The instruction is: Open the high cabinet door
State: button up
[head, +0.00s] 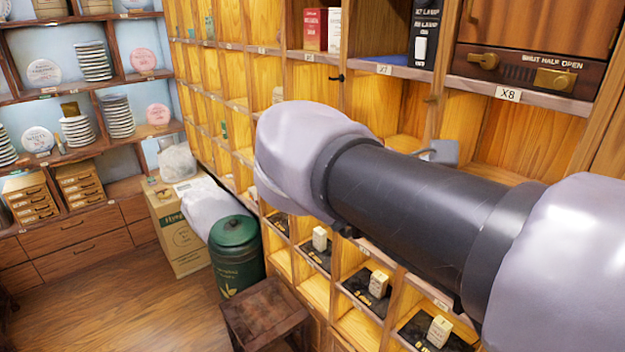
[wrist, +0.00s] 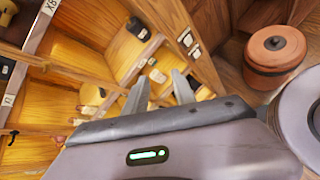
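A wooden panel (head: 545,22), probably the high cabinet door, is at the upper right of the head view, cut off by the top edge. Below it a dark strip (head: 525,72) carries brass fittings and the words "SHUT HALF OPEN". No gap shows at the panel's visible lower edge; whether it is shut is unclear. My gripper (wrist: 160,88) shows in the wrist view with two grey fingers apart and nothing between them. It points at the lower shelf compartments, away from the panel. In the head view my arm hides most of it.
Open wooden cubbies (head: 535,135) fill the wall under the panel, with an X8 label (head: 508,94). My arm crosses in front of them. A green canister (head: 236,262), a cardboard box (head: 178,235) and a wooden stool (head: 265,305) stand on the floor. Floor at left is clear.

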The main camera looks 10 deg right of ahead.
jog(key=shift+s+a+f, duration=0.1)
jog(key=shift+s+f, duration=0.35)
jog(key=shift+f, duration=0.4)
